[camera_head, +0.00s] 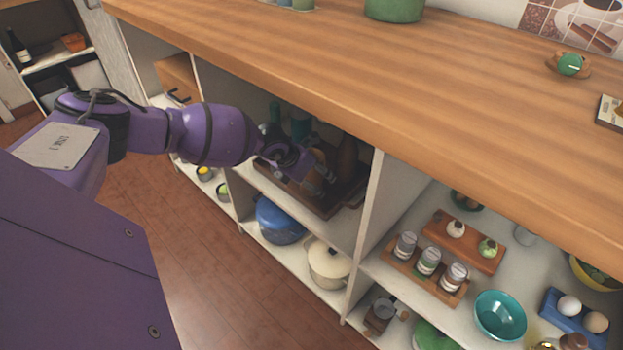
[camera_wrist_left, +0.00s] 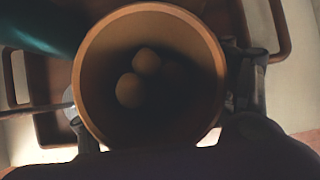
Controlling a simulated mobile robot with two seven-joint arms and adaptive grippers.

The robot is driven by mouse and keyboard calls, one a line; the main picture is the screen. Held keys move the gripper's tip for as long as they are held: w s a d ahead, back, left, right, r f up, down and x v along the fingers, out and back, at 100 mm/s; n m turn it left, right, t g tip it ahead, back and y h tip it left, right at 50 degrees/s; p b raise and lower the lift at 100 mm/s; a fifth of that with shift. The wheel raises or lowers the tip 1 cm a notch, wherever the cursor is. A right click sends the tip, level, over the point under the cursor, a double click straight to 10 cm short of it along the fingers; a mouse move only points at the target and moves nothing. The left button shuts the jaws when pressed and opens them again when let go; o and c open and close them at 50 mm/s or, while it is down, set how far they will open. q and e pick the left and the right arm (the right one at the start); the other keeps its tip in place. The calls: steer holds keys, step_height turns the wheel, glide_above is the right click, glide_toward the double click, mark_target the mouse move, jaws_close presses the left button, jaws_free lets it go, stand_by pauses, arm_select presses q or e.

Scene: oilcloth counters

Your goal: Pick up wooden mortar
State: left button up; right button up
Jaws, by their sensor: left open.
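The wooden mortar (camera_wrist_left: 205,50) fills the middle of the left wrist view, seen from above with its round rim toward me. A few rounded, dim brown lumps (camera_wrist_left: 131,90) lie inside it. My left gripper (camera_head: 318,178) is open, reaching into the upper shelf compartment under the counter. In the left wrist view its fingers stand on either side of the mortar; whether they touch it I cannot tell. In the head view the mortar is mostly hidden by the gripper and shelf shadow. My right gripper is not in view.
A dark tray (camera_wrist_left: 278,50) lies under the mortar, with a teal bottle (camera_wrist_left: 45,25) close at its left. A brown bottle (camera_head: 347,157) stands behind the gripper. The wooden countertop (camera_head: 400,75) hangs above, and a white divider (camera_head: 382,195) stands at right.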

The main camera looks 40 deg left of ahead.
arm_select(q)
steer(key=c, duration=1.4)
steer(key=shift+c, duration=0.2)
steer(key=shift+r, duration=0.1)
